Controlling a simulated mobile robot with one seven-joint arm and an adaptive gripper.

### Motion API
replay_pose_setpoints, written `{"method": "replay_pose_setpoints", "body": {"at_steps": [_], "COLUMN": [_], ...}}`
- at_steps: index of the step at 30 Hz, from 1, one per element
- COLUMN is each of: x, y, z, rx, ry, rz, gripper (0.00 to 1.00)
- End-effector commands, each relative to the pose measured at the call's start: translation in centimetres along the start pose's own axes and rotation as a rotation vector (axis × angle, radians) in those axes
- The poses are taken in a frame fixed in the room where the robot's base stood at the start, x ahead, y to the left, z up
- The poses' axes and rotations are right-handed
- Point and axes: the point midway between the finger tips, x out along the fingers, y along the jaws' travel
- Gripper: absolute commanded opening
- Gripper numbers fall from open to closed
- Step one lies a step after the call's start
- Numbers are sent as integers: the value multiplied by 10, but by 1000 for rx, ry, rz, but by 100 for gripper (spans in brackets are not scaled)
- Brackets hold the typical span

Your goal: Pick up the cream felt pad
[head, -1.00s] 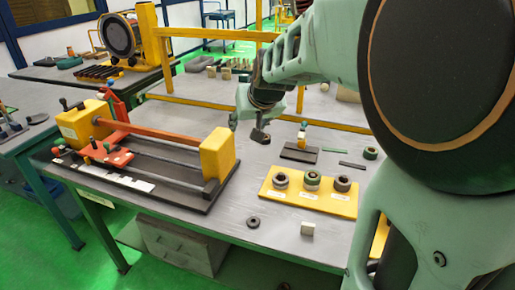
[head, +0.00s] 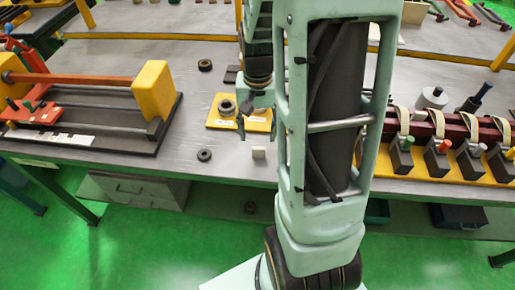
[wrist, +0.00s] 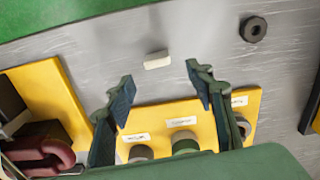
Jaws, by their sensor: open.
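The cream felt pad (head: 258,153) is a small pale block lying on the grey table near its front edge. In the wrist view the pad (wrist: 157,60) lies just beyond and between my open fingertips, apart from them. My gripper (wrist: 160,78) is open and empty, its two dark fingers spread. In the head view my gripper (head: 258,125) hangs over the yellow board, behind the pad; my arm partly hides it there.
The yellow board (head: 222,103) with labelled rings is under and behind my gripper. A dark ring (head: 204,155) lies left of the pad. A winding fixture (head: 155,88) stands left, and a yellow rack of coils (head: 470,170) right. Bare table surrounds the pad.

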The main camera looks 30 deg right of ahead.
Motion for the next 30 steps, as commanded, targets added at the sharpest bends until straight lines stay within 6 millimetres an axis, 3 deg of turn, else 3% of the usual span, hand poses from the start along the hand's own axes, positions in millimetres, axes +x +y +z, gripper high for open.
{"method": "replay_pose_setpoints", "body": {"at_steps": [18, 26, 30], "x": [68, 71, 70], "y": [3, 3, 3], "z": [5, 5, 5], "rx": [-1, -2, -2], "ry": [0, 2, 2], "rz": [0, -1, -1], "gripper": [49, 49, 37]}}
